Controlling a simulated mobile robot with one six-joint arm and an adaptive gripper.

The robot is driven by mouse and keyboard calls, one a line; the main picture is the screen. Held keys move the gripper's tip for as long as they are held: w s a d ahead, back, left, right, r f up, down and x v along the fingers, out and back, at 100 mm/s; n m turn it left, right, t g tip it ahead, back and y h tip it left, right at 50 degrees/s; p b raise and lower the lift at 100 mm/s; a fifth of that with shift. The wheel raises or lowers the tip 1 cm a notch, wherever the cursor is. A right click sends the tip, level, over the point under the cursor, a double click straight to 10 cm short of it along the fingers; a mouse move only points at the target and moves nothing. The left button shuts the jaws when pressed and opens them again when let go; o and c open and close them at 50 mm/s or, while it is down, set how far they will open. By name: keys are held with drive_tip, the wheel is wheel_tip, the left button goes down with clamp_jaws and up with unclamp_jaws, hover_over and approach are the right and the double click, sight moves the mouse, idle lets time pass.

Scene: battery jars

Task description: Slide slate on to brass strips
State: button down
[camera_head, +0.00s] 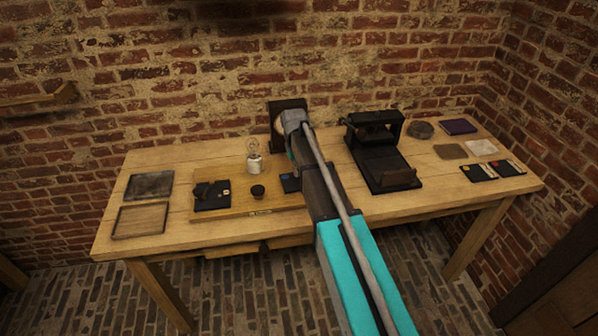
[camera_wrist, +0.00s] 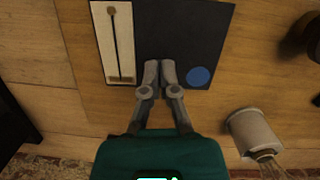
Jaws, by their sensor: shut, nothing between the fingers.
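My gripper (camera_wrist: 160,72) is shut and empty in the wrist view. Its fingertips are together over the near edge of a flat dark slate-like plate (camera_wrist: 190,35); I cannot tell whether they touch it. The plate has a blue disc (camera_wrist: 198,76) at its lower right. A pale panel with a dark slot and a brass-toned edge (camera_wrist: 116,40) lies against the plate's left side. I cannot clearly make out separate brass strips. In the head view, the plate shows as a small dark patch with blue (camera_head: 290,183), partly hidden behind my arm, which also hides my fingertips.
A bulb on a white base (camera_head: 254,163) stands beside my arm; its base shows in the wrist view (camera_wrist: 252,132). A black knob (camera_head: 257,192) and a dark block (camera_head: 212,196) sit on the wooden board (camera_head: 235,214). A black press-like device (camera_head: 380,160) stands right.

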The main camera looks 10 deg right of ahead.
drive_tip(key=shift+r, duration=0.15)
drive_tip(key=shift+r+p, duration=0.35)
drive_tip(key=shift+p, duration=0.2)
drive_tip(key=w, duration=0.4)
drive_tip(key=w+a, duration=0.1)
drive_tip(key=w, duration=0.3)
drive_tip(key=w+a, duration=0.1)
drive_tip(key=w, duration=0.3)
drive_tip(key=shift+f, duration=0.15)
drive_tip(key=s+d+r+m+t+p, duration=0.1)
drive_tip(key=s+d+r+p, duration=0.1)
drive_tip(key=s, duration=1.5)
drive_tip(key=s+d+r+m+t+p, duration=0.1)
drive_tip(key=s+r+p, duration=0.1)
drive_tip(key=s, duration=1.6)
drive_tip(key=shift+s+d+r, duration=0.3)
drive_tip(key=shift+d, duration=0.05)
